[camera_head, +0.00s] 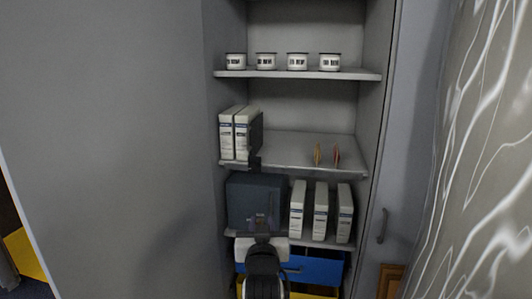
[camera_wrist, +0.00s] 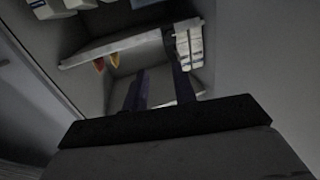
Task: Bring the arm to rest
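My arm rises from the bottom middle of the head view, in front of a tall grey cabinet. The white binders (camera_wrist: 190,45) show just past the right finger. Whether the gripper touches anything is unclear.
Several white mugs (camera_head: 297,62) stand on the upper shelf. Two small orange-red items (camera_head: 327,155) stand on the middle shelf, right of a bare stretch. Below are a dark blue box (camera_head: 245,198) and three white binders (camera_head: 321,211). A patterned curtain (camera_head: 475,160) hangs at right.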

